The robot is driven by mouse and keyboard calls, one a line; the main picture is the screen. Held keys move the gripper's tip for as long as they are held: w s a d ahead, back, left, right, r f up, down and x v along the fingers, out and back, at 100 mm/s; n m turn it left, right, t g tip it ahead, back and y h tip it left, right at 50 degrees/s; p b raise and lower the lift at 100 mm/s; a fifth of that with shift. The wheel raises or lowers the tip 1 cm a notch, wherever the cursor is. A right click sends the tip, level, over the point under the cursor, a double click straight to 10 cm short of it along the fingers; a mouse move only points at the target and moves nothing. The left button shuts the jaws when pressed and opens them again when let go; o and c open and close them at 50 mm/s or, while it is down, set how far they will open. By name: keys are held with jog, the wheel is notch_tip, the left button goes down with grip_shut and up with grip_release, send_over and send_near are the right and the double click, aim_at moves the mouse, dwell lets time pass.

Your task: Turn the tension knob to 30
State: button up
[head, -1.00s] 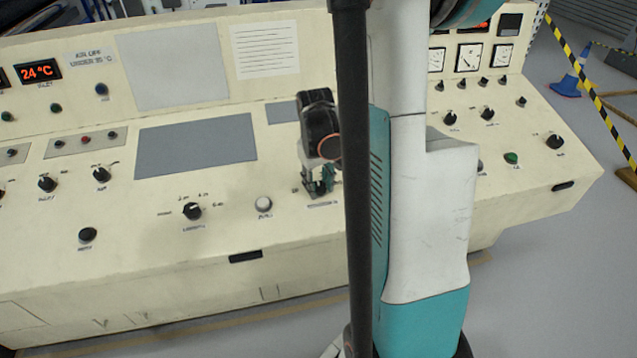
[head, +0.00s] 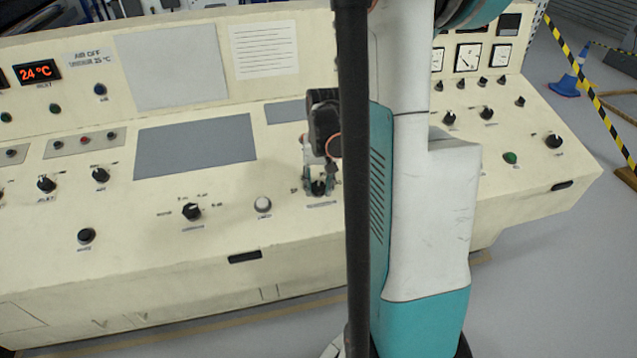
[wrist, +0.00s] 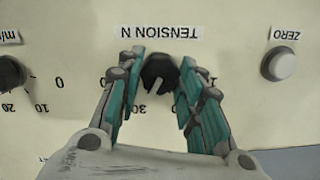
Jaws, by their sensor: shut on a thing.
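The tension knob (wrist: 160,72) is round and black, under a "TENSION N" label that is upside down in the wrist view. A pale pointer line on it points towards the bottom of that picture, close to a printed 30 that is partly hidden. My gripper (wrist: 162,75) has its teal-padded fingers on either side of the knob and is shut on it. In the head view my gripper (head: 319,186) reaches down onto the console, with the dark knob (head: 318,189) between its fingertips. Fingers cover parts of the dial's scale.
A white ZERO button (wrist: 279,64) is to the right in the wrist view, and another black knob (wrist: 10,72) to the left. The sloping cream console (head: 120,240) carries several other knobs. My arm and a dark post block part of the head view.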

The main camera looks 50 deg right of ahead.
aim_at(321, 187)
jog(key=o, duration=1.1)
jog(key=shift+c, duration=0.2)
notch_tip(321, 187, up, 12)
jog(key=shift+s, duration=0.4)
